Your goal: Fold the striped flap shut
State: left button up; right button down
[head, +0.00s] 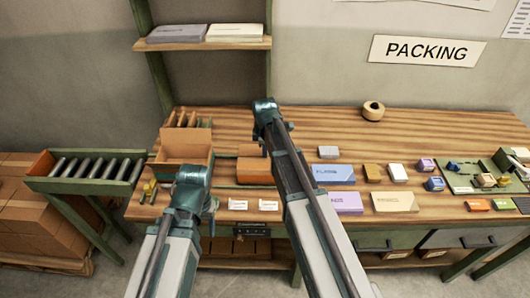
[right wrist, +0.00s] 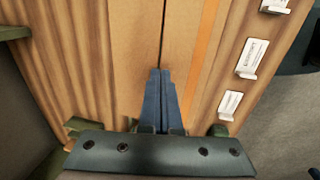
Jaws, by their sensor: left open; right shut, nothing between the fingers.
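A small orange-brown carton (head: 254,172) stands on the bench in the head view, partly hidden by my right arm. In the right wrist view its top shows as brown cardboard panels (right wrist: 133,50) with a dark seam between them. The panel right of the seam carries an orange stripe (right wrist: 205,45). It looks nearly flat; whether it is fully down I cannot tell. My right gripper (right wrist: 162,75) is shut and empty, its blue fingertips over the seam; touching or apart is unclear. My left gripper (head: 208,218) is open, low in front of the bench, its fingers mostly hidden.
A larger open carton (head: 184,151) stands left of the small one. White cards (head: 238,204) lie along the bench's front edge, also in the right wrist view (right wrist: 251,58). Flat packs (head: 333,172) and a tape roll (head: 373,110) lie to the right. A roller conveyor (head: 88,170) is at left.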

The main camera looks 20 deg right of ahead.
jog(key=shift+f, duration=0.1)
dwell(0.3)
jog(key=shift+r+p, duration=0.8)
jog(key=shift+p, duration=0.1)
jog(key=shift+r+p, duration=0.85)
jog(key=shift+r, duration=0.05)
notch_tip(320, 180, up, 12)
jog(key=p, duration=1.2)
jog(key=shift+r, duration=0.15)
